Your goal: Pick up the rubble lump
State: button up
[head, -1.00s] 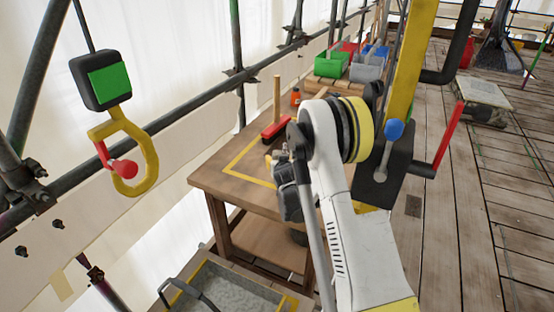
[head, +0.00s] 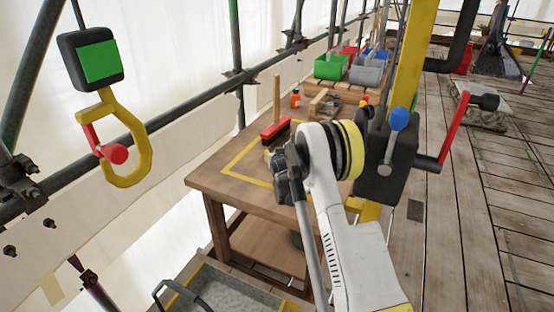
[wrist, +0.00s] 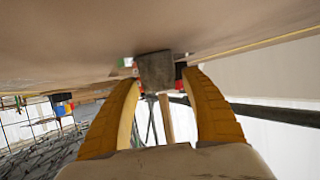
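The rubble lump looks like a rough grey block (wrist: 156,70) in the wrist view, against the brown table surface, which shows upside down. My gripper (wrist: 160,82) has two yellow fingers spread apart, with the lump in line with the gap between their tips. Space shows beside the lump, and I cannot tell whether either finger touches it. In the head view, my gripper (head: 272,157) is low over the table (head: 222,188), mostly hidden by my wrist and arm.
Green (head: 331,67) and grey (head: 364,73) bins are farther back. A yellow hook (head: 125,150) hangs at left.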

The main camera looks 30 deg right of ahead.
grip_shut()
